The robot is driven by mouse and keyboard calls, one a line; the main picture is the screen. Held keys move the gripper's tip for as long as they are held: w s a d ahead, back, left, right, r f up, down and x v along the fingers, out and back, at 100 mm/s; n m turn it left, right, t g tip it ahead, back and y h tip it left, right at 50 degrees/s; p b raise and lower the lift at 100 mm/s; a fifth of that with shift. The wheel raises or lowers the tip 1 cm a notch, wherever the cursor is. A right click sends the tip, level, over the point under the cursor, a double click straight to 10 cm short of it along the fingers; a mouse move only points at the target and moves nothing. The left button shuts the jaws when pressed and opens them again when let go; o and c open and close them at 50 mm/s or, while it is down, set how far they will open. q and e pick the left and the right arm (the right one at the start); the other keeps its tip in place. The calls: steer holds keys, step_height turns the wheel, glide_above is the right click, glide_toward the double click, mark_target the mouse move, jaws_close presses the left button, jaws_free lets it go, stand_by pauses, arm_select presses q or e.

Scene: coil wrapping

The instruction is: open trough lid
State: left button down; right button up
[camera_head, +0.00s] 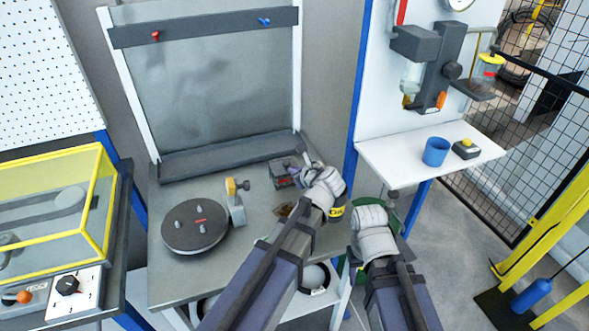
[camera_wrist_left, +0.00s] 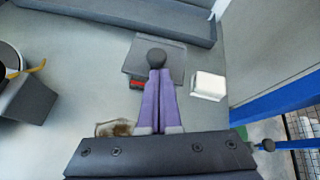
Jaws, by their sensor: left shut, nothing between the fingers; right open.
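A small dark grey trough (camera_head: 283,177) with a flat lid stands on the bench near its right back. In the left wrist view the grey lid (camera_wrist_left: 175,52) carries a round dark knob (camera_wrist_left: 157,57). My left gripper (camera_head: 302,168) is over the trough with its purple fingers shut together and empty. In the left wrist view its fingertips (camera_wrist_left: 158,74) overlap the knob's near side; I cannot tell if they touch. A red patch (camera_wrist_left: 136,85) shows at the trough's near edge. My right gripper (camera_head: 374,218) is open, low beside the bench's right edge, its fingers mostly hidden.
A round dark turntable (camera_head: 195,226) and a grey post with a yellow part (camera_head: 236,205) stand left of my left arm. A white block (camera_wrist_left: 208,86) and a brown piece (camera_wrist_left: 113,129) lie near the trough. A blue cup (camera_head: 436,151) stands on the right shelf.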

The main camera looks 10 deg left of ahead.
arm_select(q)
steer(key=r+g+h+p, duration=0.1)
steer(key=p, duration=0.2)
steer(key=w+r+g+p, duration=0.1)
steer(key=r+p, duration=0.1)
steer(key=p, duration=0.2)
steer(key=w+a+r+g+h+p, duration=0.1)
steer(key=p, duration=0.2)
steer(key=shift+r+g+h+p, duration=0.3)
steer(key=shift+r+p, duration=0.1)
steer(key=w+g+h+p, duration=0.1)
steer(key=w+a+r+g+p, duration=0.1)
steer(key=p, duration=0.1)
steer(key=r+g+h+p, duration=0.1)
steer(key=p, duration=0.1)
steer(key=shift+w+a+g+h, duration=0.3)
steer(key=shift+w+a+g, duration=0.1)
steer(key=shift+w+a+r+g+h+p, duration=0.2)
steer(key=shift+w+a+g+h+p, duration=0.45)
steer(key=shift+g, duration=0.25)
steer(key=shift+w+a, duration=0.45)
steer(key=shift+w, duration=0.2)
steer(key=shift+w+a, duration=0.45)
steer(key=shift+w, duration=0.2)
steer(key=shift+r, duration=0.15)
steer(key=shift+r+p, duration=0.7)
steer(key=shift+p, duration=0.25)
